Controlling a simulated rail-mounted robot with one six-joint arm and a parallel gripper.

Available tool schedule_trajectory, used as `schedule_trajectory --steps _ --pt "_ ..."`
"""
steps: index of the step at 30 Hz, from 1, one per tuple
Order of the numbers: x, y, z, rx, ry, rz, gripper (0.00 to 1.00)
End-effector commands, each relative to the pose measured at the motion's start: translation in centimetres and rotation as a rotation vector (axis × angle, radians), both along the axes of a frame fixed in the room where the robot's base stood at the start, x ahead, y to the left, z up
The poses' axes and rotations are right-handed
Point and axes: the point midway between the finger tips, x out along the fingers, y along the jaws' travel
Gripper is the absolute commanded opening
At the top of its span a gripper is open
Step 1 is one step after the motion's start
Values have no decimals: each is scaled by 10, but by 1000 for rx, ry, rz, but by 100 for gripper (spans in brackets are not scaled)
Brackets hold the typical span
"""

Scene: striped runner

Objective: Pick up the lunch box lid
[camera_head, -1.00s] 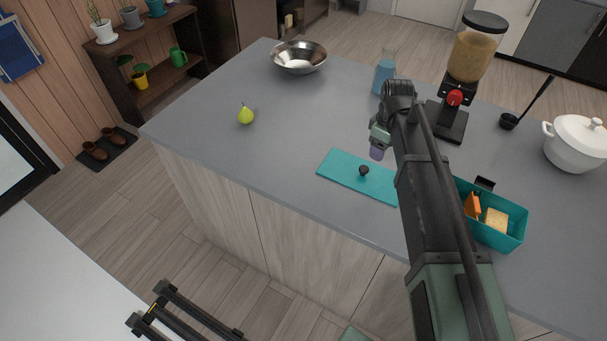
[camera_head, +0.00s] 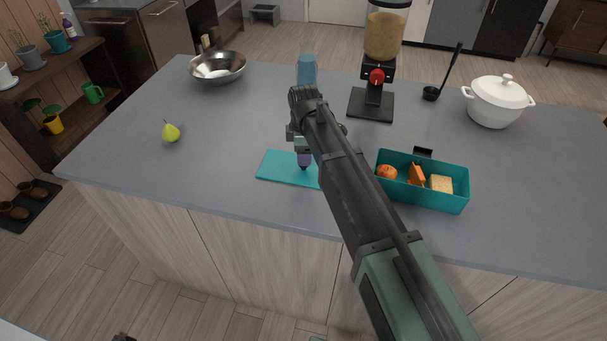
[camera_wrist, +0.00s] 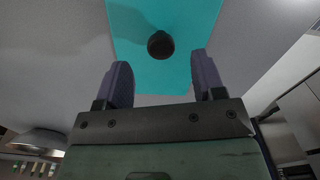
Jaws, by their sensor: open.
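The lunch box lid is a flat teal rectangle (camera_head: 280,168) lying on the grey counter. In the wrist view the lid (camera_wrist: 200,30) shows a dark round knob (camera_wrist: 160,44) on top. My gripper (camera_head: 304,163) is over the lid in the head view, and the arm hides the lid's right part and the knob. In the wrist view my gripper (camera_wrist: 160,75) is open, with its two purple fingers apart and the knob beyond and between their tips. Nothing is held. The teal lunch box (camera_head: 425,198) stands open to the right, holding several pieces of food.
On the counter (camera_head: 220,150) are a green pear (camera_head: 171,132), a metal bowl (camera_head: 218,68), a blue bottle (camera_head: 307,70), a dispenser (camera_head: 384,40), a black ladle (camera_head: 432,93) and a white pot (camera_head: 496,102). The counter between pear and lid is clear.

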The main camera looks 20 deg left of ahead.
Motion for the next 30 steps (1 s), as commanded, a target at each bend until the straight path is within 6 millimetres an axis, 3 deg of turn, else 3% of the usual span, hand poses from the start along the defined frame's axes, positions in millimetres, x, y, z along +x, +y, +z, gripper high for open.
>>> schedule_trajectory --steps 1,6,14,24,30 --pt "0 -1 -16 0 0 0 63" --pt "-1 -1 -48 0 0 0 63" --pt "-1 -1 -45 0 0 0 63" --pt "-1 -1 -45 0 0 0 11" --pt "-1 -1 -45 0 0 0 8"
